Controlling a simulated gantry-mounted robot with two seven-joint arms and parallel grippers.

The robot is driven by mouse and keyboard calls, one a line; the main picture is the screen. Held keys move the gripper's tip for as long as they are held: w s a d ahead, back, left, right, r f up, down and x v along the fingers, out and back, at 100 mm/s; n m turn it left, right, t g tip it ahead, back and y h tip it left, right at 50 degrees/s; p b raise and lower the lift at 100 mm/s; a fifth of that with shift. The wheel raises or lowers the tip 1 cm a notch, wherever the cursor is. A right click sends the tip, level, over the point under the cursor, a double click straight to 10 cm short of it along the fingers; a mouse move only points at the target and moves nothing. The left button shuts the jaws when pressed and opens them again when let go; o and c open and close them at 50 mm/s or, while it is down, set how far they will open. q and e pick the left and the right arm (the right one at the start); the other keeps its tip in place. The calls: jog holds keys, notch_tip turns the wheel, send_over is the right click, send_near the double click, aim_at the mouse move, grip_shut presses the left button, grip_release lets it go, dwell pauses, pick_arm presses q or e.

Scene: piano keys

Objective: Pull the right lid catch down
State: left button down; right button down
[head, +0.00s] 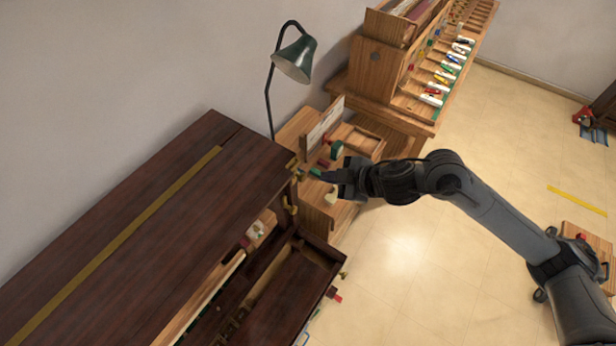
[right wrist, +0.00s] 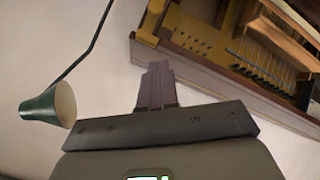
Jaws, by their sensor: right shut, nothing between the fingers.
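The dark wooden piano (head: 150,205) fills the lower left of the head view, with its lid top closed. Small brass fittings sit at its right end; the upper one (head: 292,165) looks like the right lid catch. Its exact position is too small to tell. My right gripper (head: 318,175) is shut and empty, pointing left just right of that fitting, with a small gap seeming to remain. In the right wrist view my right gripper's fingers (right wrist: 156,75) are together below the piano's edge (right wrist: 190,62). My left gripper is not in view.
A green lamp (head: 294,60) stands behind the piano by the wall; it also shows in the right wrist view (right wrist: 50,104). A wooden bench (head: 370,140) with small parts and a rack of tools (head: 440,75) stand beyond my right gripper.

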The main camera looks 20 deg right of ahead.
jog(key=d+f+p+x, duration=0.1)
jog(key=d+f+x, duration=0.1)
jog(key=x, duration=1)
jog(key=shift+f+p, duration=0.2)
jog(key=shift+p, duration=0.15)
